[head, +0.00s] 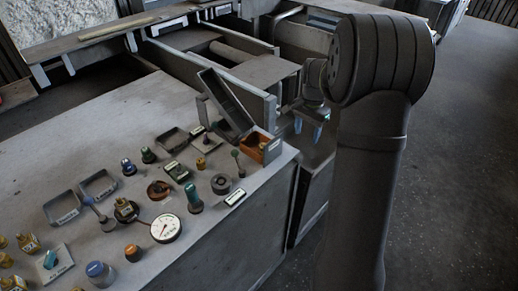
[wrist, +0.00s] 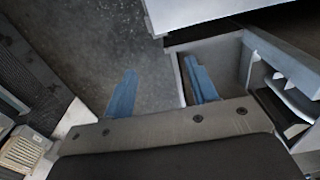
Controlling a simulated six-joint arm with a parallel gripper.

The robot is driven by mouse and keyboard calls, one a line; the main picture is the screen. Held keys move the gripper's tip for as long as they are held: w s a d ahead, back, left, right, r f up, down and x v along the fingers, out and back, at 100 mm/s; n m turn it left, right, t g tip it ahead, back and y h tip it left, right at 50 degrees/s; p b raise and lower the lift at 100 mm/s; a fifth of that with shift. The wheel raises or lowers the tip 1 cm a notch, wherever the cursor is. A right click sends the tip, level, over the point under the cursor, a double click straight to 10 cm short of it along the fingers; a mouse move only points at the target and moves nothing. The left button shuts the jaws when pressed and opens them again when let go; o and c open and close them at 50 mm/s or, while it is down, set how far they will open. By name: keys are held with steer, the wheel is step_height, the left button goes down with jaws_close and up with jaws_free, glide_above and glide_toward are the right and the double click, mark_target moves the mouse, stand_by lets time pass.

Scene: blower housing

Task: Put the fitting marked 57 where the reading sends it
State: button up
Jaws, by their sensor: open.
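My gripper (head: 308,130) is open and empty, hanging off the right end of the grey bench. Its two blue fingers also show in the wrist view (wrist: 160,75), apart, with floor and a cabinet below. Several small fittings stand on the bench, among them brass ones with pale tags (head: 29,244) at the left and one near the middle (head: 126,209). The number 57 is not legible on any of them. A round white dial gauge (head: 165,229) with a red needle lies near the bench's front; its reading is too small to tell.
Two grey trays (head: 62,208) (head: 98,185), a dark tray (head: 172,140), an orange bin (head: 270,150) and a tilted dark bin (head: 228,103) are on the bench. Knobs and a black ring (head: 221,184) stand among them. The back left of the bench is clear.

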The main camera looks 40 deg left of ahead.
steer(key=w+d+f, duration=0.3)
steer(key=d+f, duration=0.1)
steer(key=d, duration=0.4)
steer(key=w+d+f, duration=0.3)
steer(key=d+f, duration=0.2)
steer(key=d, duration=0.4)
steer(key=shift+w+d, duration=0.2)
steer(key=shift+d, duration=0.1)
steer(key=shift+f, duration=0.1)
steer(key=s+a+r, duration=0.3)
steer(key=a+r, duration=0.1)
steer(key=a, duration=0.5)
steer(key=s+a+r, duration=0.3)
steer(key=a+r, duration=0.2)
steer(key=a, duration=0.3)
steer(key=shift+s+a+r, duration=0.15)
steer(key=shift+s+a, duration=0.15)
steer(key=shift+a, duration=0.1)
